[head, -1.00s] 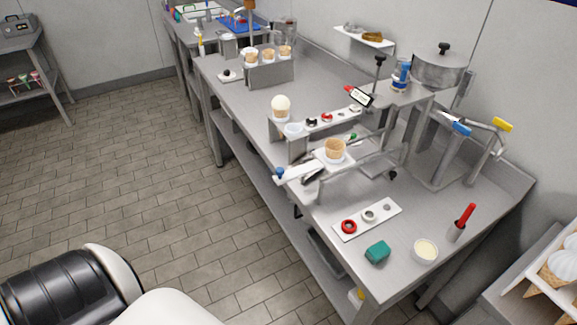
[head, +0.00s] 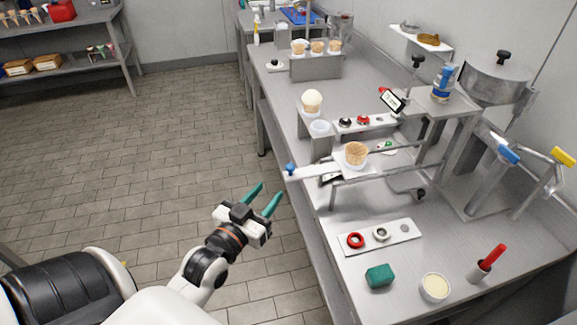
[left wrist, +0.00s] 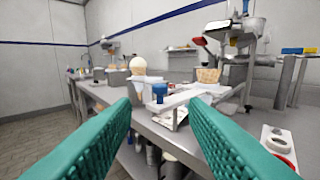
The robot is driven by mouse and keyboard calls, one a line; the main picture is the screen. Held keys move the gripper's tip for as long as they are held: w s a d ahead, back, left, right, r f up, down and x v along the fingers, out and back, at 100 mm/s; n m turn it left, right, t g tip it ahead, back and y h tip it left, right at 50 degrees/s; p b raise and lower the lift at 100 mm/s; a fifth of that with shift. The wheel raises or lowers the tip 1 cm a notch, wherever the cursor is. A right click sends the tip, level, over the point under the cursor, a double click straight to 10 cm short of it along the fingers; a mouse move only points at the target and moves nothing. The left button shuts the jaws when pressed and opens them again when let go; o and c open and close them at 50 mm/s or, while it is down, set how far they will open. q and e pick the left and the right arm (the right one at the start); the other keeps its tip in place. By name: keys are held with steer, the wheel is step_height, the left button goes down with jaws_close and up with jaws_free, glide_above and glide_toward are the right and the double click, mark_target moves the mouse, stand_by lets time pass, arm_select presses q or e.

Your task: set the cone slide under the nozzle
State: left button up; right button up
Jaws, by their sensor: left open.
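The cone slide (head: 312,172) is a white bar and plate with a blue knob (head: 290,169) at its left end, over the table's front edge. A waffle cone (head: 356,153) stands on its plate, on metal rails. My left gripper (head: 267,192) has green fingers, open and empty, in front of the table and short of the knob. In the left wrist view the blue knob (left wrist: 160,92) shows beyond and between the fingertips, with the cone (left wrist: 208,75) behind it to the right. A machine with a blue-banded part (head: 443,84) stands behind the rails; I cannot make out the nozzle clearly. My right gripper is not in view.
A white ball-topped cone (head: 312,101) stands behind the slide. A strip with rings (head: 380,236), a green block (head: 380,275), a cream-coloured cup (head: 434,287) and a red-handled tool (head: 487,263) occupy the near table. The floor left of the table is clear.

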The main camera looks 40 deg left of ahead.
mark_target(288, 169)
arm_select(q)
steer(key=w, duration=0.3)
steer(key=w+p, duration=0.1)
steer(key=w, duration=0.6)
steer(key=shift+w+a+p, duration=0.15)
steer(key=shift+a+p, duration=0.25)
steer(key=shift+w+f, duration=0.1)
steer(key=shift+w, duration=0.4)
jaws_close()
